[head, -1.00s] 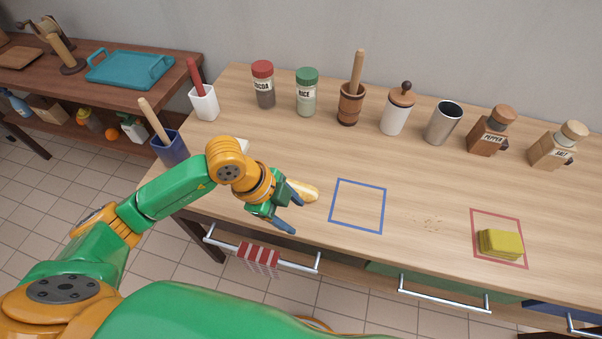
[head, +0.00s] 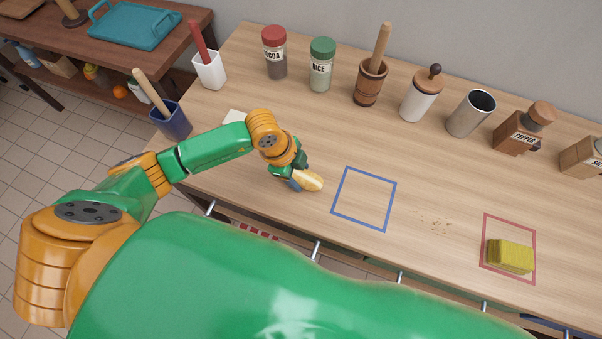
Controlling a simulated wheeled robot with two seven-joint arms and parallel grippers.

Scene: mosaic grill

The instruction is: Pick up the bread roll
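The bread roll (head: 312,181), small and pale golden, is at the left part of the wooden counter, left of the blue square outline. My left gripper (head: 296,182) is right at the roll, with its fingers pointing down beside or around it. The hand covers the roll's left end. One blue fingertip shows at the roll's near side; the other is mostly hidden, so I cannot tell whether the fingers are shut on it. Whether the roll touches the counter is also unclear. My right gripper is out of view.
The blue outline (head: 364,229) is empty. A yellow sponge (head: 510,256) lies in the red outline (head: 486,240), with crumbs (head: 435,224) between the outlines. Jars, a mortar (head: 369,84) and a metal cup (head: 470,113) line the back. A blue pot (head: 171,122) stands at the left.

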